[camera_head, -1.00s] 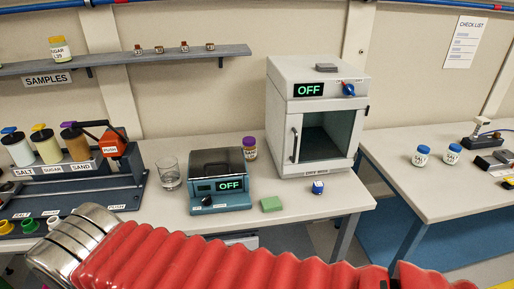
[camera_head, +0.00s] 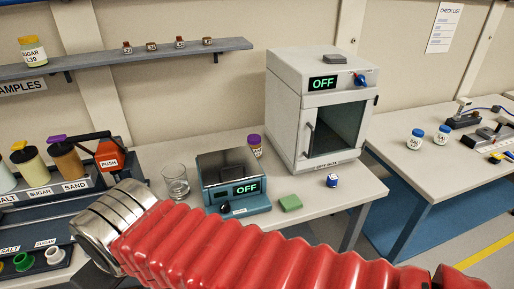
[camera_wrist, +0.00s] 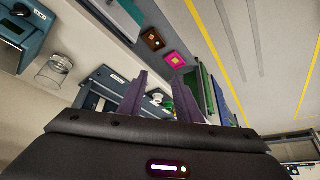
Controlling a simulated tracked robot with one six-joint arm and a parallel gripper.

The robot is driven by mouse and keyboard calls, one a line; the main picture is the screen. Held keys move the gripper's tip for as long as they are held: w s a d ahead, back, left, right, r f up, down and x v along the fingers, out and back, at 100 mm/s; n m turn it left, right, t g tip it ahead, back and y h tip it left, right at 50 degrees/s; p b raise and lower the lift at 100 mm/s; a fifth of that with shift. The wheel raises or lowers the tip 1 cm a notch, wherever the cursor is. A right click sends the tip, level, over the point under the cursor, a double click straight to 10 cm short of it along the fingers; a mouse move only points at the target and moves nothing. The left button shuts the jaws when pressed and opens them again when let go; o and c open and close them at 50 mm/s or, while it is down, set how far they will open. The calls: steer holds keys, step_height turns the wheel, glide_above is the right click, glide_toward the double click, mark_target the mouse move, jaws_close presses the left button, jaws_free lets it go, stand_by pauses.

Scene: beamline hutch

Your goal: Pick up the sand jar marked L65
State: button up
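A jar with a purple lid and brown contents (camera_head: 255,146) stands on the bench, behind the blue device and left of the white oven. Its label is too small to read, so I cannot tell if it is L65. The blue device (camera_head: 252,208) hides part of its lower side. My red-sleeved arm crosses the front of the head view, and my gripper is out of sight there. In the wrist view my gripper (camera_wrist: 158,88) has its two purple fingers apart with nothing held between them. The purple-lidded jar does not show in the wrist view.
A glass beaker (camera_head: 175,182) stands left of the blue device. A dispenser rack (camera_head: 95,192) is at left. A yellow-lidded sugar jar (camera_head: 33,52) is on the shelf. A green block (camera_head: 290,203) lies on the bench.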

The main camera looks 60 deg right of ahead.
steer(key=shift+o, duration=0.4)
